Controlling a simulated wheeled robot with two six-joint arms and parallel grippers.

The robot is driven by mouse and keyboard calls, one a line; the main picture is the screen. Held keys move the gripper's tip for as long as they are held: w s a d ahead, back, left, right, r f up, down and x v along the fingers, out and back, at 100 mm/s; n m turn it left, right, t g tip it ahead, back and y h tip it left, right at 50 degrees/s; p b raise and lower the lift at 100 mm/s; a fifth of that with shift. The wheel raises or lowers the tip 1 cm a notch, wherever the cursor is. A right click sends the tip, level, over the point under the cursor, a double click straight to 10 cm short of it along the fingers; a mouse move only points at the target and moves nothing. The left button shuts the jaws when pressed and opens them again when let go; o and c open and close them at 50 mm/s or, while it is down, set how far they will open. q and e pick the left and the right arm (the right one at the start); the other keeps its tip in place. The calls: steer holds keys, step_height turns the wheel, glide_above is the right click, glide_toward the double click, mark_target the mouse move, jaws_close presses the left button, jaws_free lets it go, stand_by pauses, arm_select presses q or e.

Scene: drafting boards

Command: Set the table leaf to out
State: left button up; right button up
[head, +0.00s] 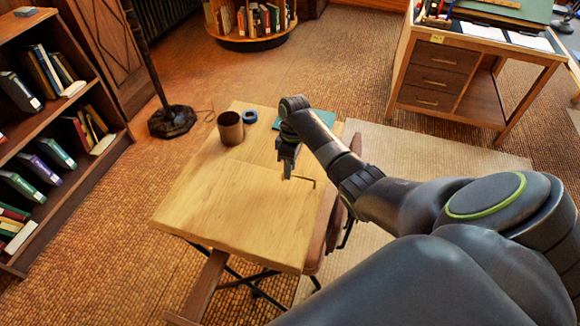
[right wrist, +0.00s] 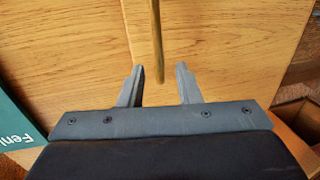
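The light wood table (head: 255,142) stands in the middle of the head view. A seam crosses its top, and the near panel (head: 225,205) looks like the leaf; I cannot tell how far it is drawn out. A thin brass bar (head: 305,179) with a bent end lies over the top by the seam. My right gripper (head: 288,172) is just left of the bar, low over the table. In the right wrist view the gripper (right wrist: 158,78) is open, and the bar (right wrist: 156,40) reaches between its fingers without visible contact. My left gripper is not in view.
A brown cup (head: 230,128), a blue ring (head: 250,117) and a teal book (head: 318,119) are on the table's far part. A brown chair (head: 325,225) stands against its right side. A bookcase (head: 60,150) is left, a drawer desk (head: 440,75) back right.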

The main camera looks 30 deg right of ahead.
steer(key=shift+f, duration=0.1)
jaws_close()
stand_by(0.4)
